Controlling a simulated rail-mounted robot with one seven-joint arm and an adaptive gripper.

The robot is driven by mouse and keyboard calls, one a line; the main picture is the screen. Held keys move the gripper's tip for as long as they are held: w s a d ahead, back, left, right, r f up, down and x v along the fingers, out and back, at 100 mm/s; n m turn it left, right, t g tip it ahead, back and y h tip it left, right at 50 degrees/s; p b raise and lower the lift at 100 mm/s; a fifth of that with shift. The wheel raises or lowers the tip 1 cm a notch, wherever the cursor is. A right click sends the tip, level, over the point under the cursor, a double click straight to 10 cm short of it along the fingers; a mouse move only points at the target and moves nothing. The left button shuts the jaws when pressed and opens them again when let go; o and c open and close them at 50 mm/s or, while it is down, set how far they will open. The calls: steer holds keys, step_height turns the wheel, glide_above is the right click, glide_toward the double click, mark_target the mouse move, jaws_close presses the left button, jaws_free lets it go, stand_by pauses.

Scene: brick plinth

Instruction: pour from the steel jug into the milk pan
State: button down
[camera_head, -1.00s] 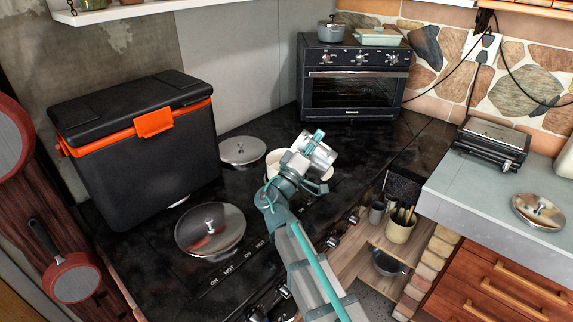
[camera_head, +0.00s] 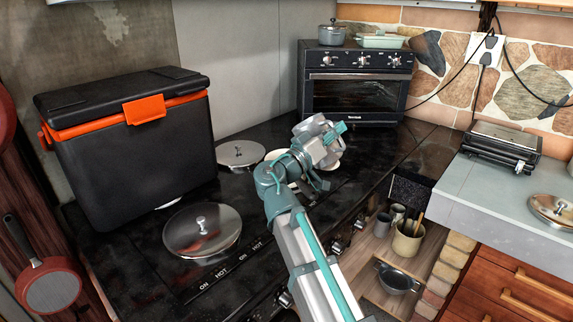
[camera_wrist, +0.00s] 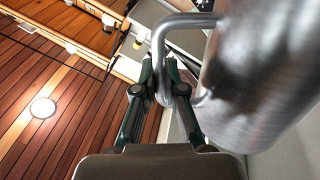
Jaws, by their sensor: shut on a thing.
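The steel jug (camera_wrist: 262,75) fills the right of the wrist view, close up. My gripper (camera_wrist: 168,82) is shut on its bent handle (camera_wrist: 185,24). In the head view my gripper (camera_head: 328,146) is above the hob, in front of the oven. The jug there is largely confused with the wrist, and its mouth and contents cannot be made out. A pale pan (camera_head: 277,155), probably the milk pan, sits on the hob below and behind my gripper. My arm hides most of it, including its inside.
Steel lids (camera_head: 203,230) and (camera_head: 240,154) lie on the black hob (camera_head: 130,255). A black and orange cool box (camera_head: 135,150) stands at left. A toaster oven (camera_head: 355,85) stands behind. A grey counter (camera_head: 470,200) with a grill (camera_head: 500,145) is at right.

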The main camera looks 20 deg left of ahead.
steer(key=d+m+b, duration=0.1)
steer(key=m+b, duration=0.1)
steer(key=d+g+b, duration=0.1)
steer(key=shift+s+d+m+b, duration=0.25)
steer(key=shift+d+m+b, duration=0.05)
steer(key=shift+m, duration=0.1)
steer(key=m+b, duration=0.1)
steer(key=d+m+g+b, duration=0.1)
steer(key=b, duration=0.1)
steer(key=d+m+g+b, duration=0.1)
steer(key=m+b, duration=0.1)
steer(key=shift+s+d+f, duration=0.2)
steer(key=shift+s+f, duration=0.1)
steer(key=shift+f, duration=0.05)
steer(key=shift+r, duration=0.15)
